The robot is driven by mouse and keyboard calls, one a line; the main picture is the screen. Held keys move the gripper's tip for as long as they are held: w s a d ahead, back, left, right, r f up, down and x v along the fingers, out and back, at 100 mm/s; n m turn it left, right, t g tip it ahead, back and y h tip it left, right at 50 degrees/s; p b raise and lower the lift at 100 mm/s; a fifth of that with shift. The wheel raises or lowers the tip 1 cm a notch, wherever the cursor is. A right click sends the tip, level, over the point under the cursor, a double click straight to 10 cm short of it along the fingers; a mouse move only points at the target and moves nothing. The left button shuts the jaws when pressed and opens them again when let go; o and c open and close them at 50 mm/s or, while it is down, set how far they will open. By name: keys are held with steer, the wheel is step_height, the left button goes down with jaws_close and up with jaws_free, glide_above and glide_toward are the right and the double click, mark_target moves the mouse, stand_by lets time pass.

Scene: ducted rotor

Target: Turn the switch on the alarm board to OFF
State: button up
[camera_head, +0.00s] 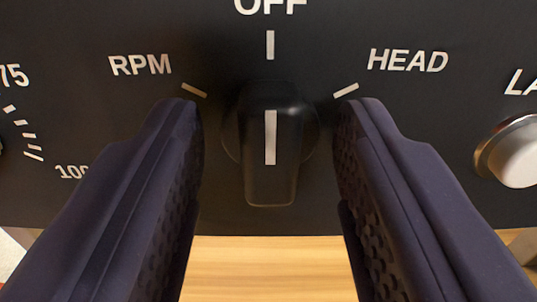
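The black rotary switch (271,182) is on the dark alarm board (105,195), in the middle of the head camera view. Its white pointer line stands vertical, in line with the white tick under the OFF label (270,5). The RPM label (140,65) is at upper left of the knob and the HEAD label (408,60) at upper right, each with a slanted tick. My gripper (272,112) is open, with one dark finger on each side of the knob. A gap shows between each finger and the knob, so nothing is held.
A silver round knob (517,155) is at the right edge, below a cut-off label starting "LA". Part of a dial scale (25,130) marked 75 and 100 is at the left. A light wooden surface (270,268) lies below the board.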

steer(key=s+p, duration=0.2)
steer(key=s, duration=0.5)
steer(key=shift+s, duration=0.4)
steer(key=shift+a, duration=0.1)
